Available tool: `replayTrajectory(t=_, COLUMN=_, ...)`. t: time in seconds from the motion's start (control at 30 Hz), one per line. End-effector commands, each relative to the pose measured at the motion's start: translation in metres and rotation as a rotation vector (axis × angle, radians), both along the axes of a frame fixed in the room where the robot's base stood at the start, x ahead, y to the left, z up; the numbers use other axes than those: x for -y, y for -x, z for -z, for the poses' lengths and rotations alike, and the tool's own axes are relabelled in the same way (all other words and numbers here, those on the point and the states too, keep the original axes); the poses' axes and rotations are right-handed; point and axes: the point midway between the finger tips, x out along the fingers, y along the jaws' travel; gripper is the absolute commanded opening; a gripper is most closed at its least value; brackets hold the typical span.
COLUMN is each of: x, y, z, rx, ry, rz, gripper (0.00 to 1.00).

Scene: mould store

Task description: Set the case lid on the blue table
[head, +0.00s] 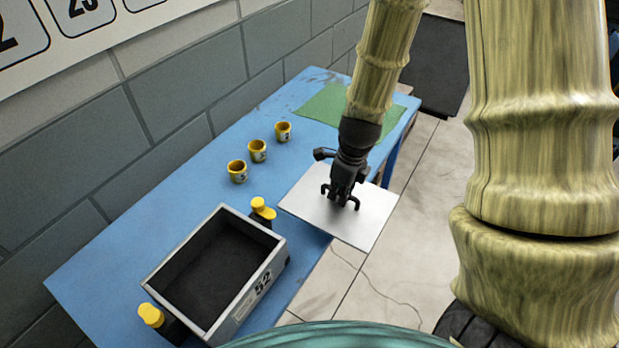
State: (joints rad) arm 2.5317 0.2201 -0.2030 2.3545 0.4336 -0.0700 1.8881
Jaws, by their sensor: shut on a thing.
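The case lid (362,224) is a flat, silver-grey plate in the middle of the head view. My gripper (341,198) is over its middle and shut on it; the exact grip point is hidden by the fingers. The lid looks level and reaches past the right edge of the blue table (110,262); I cannot tell whether it touches the table top. The open case (272,262) sits on the near part of the table, with a dark inside and the number 52 on its side.
Yellow-topped clamps stand at the case's far end (263,208) and near end (151,315). Three yellow cups (237,171) stand along the wall side. A green mat (322,103) lies at the table's far end. A grey block wall (180,85) borders the left.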

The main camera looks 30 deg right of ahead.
Motion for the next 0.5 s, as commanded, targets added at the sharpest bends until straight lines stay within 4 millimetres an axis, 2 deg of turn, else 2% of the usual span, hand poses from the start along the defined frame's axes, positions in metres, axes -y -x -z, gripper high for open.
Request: replayTrajectory(t=0.5, x=-0.004, y=-0.102, z=0.006, rx=0.001, ry=0.001, rz=-0.006, gripper=0.00)
